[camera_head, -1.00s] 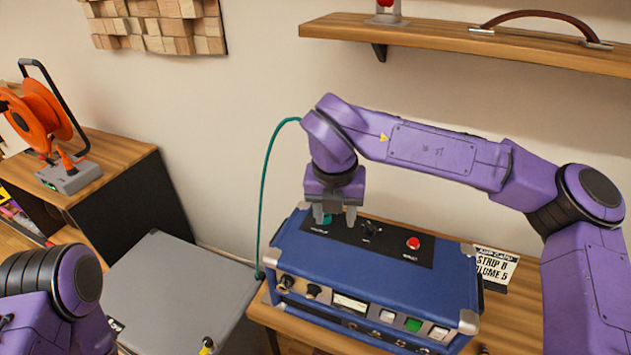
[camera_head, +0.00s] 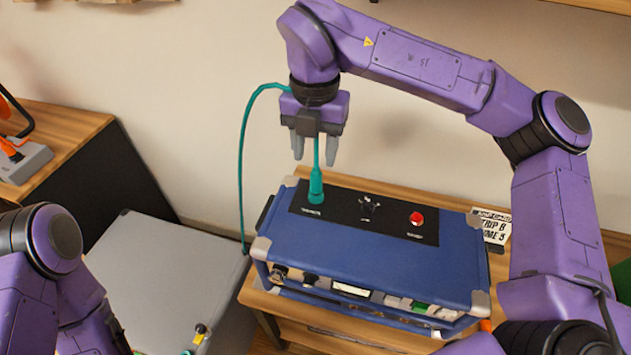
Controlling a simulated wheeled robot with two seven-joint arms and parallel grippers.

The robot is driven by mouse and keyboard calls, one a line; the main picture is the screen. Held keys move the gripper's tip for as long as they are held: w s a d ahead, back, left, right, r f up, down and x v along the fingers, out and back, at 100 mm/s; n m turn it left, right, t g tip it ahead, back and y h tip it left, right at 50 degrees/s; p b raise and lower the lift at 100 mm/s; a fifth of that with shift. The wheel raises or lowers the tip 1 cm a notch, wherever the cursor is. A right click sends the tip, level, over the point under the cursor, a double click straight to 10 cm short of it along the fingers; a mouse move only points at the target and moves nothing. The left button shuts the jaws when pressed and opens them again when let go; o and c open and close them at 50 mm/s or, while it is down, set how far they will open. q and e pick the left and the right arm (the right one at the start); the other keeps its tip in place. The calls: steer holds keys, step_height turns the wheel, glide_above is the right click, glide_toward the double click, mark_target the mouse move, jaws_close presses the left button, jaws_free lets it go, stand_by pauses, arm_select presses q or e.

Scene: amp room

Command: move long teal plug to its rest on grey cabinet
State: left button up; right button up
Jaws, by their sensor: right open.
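The long teal plug (camera_head: 316,186) stands upright at the left of the black panel on top of the blue amp (camera_head: 370,250). Its thin upper part rises to between the fingers of my right gripper (camera_head: 316,155). That gripper is open, points down and is above the plug's thick base. A teal cable (camera_head: 242,160) arches from behind the gripper down to the amp's left side. The grey cabinet (camera_head: 160,275) is at the lower left, its top partly hidden by my left arm. My left gripper is out of view.
A red button (camera_head: 416,218) and a black knob (camera_head: 369,205) sit on the panel. A small yellow-tipped item (camera_head: 200,332) is on the grey cabinet near the bottom edge. A printed card (camera_head: 492,228) stands right of the amp. Much of the cabinet's top is bare.

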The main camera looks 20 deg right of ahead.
mark_target(316, 173)
steer(key=f+b, duration=0.6)
steer(key=f, duration=0.2)
steer(key=shift+s, duration=0.2)
steer(key=shift+r, duration=0.1)
stand_by(0.6)
jaws_close()
steer(key=shift+r, duration=0.15)
steer(key=shift+r+p, duration=2.2)
steer(key=shift+r, duration=0.65)
